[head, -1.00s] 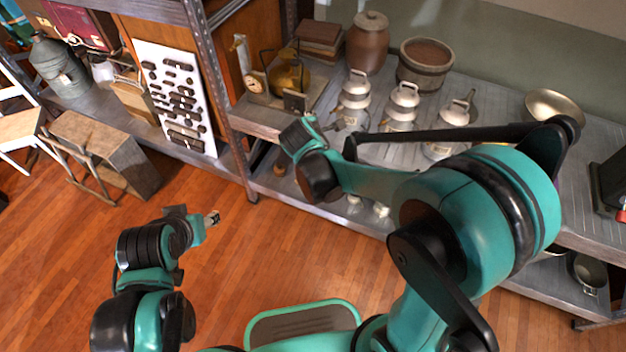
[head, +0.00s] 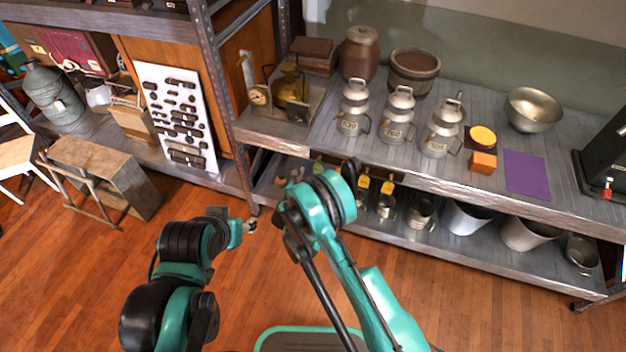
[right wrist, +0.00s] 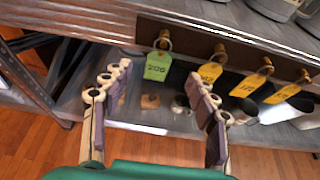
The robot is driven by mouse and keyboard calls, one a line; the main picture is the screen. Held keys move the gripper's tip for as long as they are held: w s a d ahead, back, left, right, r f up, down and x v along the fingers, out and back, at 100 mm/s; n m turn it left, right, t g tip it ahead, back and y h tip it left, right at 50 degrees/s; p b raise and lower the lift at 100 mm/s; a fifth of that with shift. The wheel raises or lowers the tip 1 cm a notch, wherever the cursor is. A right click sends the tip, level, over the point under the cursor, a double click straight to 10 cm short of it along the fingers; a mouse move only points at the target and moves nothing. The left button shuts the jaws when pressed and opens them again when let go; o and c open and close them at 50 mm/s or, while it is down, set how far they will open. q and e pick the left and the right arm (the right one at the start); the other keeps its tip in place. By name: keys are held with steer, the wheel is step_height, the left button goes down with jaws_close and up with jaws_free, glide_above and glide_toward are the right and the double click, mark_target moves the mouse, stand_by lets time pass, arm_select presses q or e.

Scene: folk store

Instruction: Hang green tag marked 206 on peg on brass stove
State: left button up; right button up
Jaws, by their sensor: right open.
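The green tag (right wrist: 157,66) reads 206 and hangs from a brass hook under the shelf's front edge. It also shows small in the head view (head: 318,165). My right gripper (right wrist: 160,78) is open and empty, its fingers pointing toward the tag from either side in the right wrist view. The tag appears beyond the fingertips. The brass stove (head: 291,88) stands on a board on the upper shelf, at the left. I cannot make out its peg clearly. My left gripper (head: 249,227) is low over the floor, apart from the shelf; its jaws are too small to read.
Several yellow tags (right wrist: 210,71) hang to the right of the green one. Milk cans (head: 354,108), an orange block (head: 483,163) and a purple sheet (head: 526,174) lie on the upper shelf. A metal post (head: 226,110) stands left. Pots stand on the lower shelf (head: 400,236).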

mark_target(318, 166)
steer(key=b+x, duration=0.1)
steer(key=x, duration=0.5)
steer(key=shift+w+f+b, duration=0.1)
steer(key=shift+b, duration=0.25)
steer(key=c, duration=1.2)
